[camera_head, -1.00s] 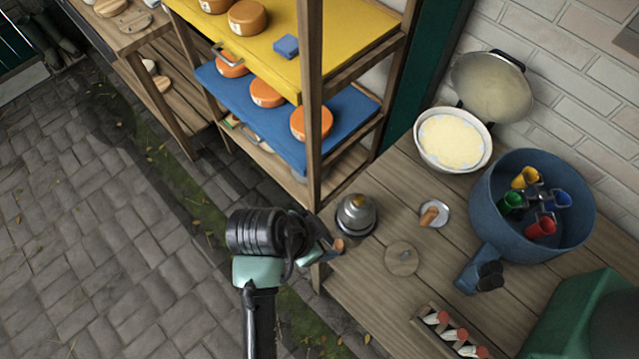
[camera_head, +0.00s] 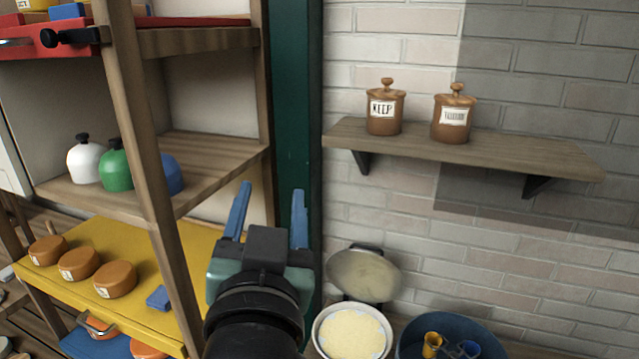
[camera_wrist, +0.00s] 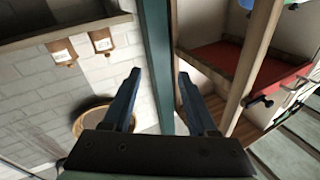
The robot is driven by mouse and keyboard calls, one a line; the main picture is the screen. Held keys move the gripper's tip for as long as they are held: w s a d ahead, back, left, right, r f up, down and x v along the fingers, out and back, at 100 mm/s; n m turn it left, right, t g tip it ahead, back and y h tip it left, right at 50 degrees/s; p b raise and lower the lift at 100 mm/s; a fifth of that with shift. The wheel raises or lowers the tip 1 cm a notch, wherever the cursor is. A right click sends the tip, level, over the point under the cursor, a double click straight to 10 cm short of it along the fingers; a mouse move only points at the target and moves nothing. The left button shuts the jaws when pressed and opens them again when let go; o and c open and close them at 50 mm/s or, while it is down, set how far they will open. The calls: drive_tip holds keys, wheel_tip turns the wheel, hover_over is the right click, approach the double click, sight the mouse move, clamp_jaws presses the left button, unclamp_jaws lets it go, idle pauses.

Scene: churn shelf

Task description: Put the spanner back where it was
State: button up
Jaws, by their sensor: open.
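No spanner can be made out in either view now. My gripper (camera_head: 268,208) is raised in front of the teal post (camera_head: 293,120), with its two blue fingers pointing up and apart. In the wrist view my gripper (camera_wrist: 159,75) is open, with nothing between the fingers. The wooden rack (camera_head: 140,130) stands to its left. The rack holds a red tray (camera_head: 75,37) with a black knob at the top, and a yellow tray (camera_head: 130,275) lower down. The red tray also shows in the wrist view (camera_wrist: 240,72).
A wall shelf (camera_head: 550,165) at right holds a jar labelled KEEP (camera_head: 385,112) and another labelled jar (camera_head: 453,115). White, green and blue domed objects (camera_head: 118,168) stand on the rack. Below are a bowl of pale contents (camera_head: 352,332) and a blue tub (camera_head: 415,335).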

drive_tip(key=s+d+r+t, duration=0.1)
drive_tip(key=s+r+t, duration=0.1)
drive_tip(key=r, duration=0.5)
drive_tip(key=s+d+r+n+t, duration=0.1)
drive_tip(key=s+d+r+t, duration=0.1)
drive_tip(key=s+r, duration=0.3)
drive_tip(key=s+d+r+t+h, duration=0.1)
drive_tip(key=s+r+t, duration=0.3)
drive_tip(key=r, duration=0.5)
drive_tip(key=shift+s+d+n, duration=0.2)
drive_tip(key=shift+d+n, duration=0.2)
drive_tip(key=shift+d, duration=0.25)
